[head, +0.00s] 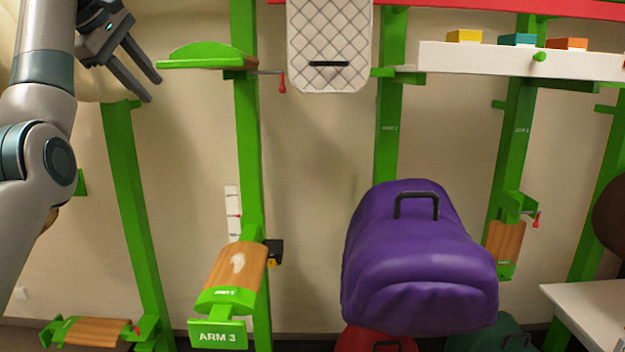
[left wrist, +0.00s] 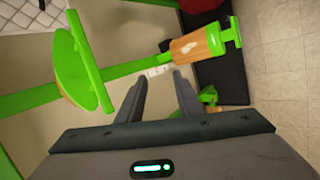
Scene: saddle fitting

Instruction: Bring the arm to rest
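My left gripper (head: 143,75) is at the upper left of the head view, its two fingers apart and nothing between them. It also shows in the left wrist view (left wrist: 160,84), open and empty. It hangs in the air left of a green curved arm (head: 205,52) on the rack. My right gripper is in neither view. A purple saddle (head: 415,255) with a black handle sits at the centre right of the head view. What bears the saddle is hidden beneath it.
A green rack with wooden-topped arms stands against the wall, one marked ARM 3 (head: 218,336). A quilted pad (head: 330,45) hangs at the top. A white shelf (head: 480,58) holds coloured blocks. A white table (head: 590,310) is at the lower right. Red (head: 370,340) and green shapes show below the saddle.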

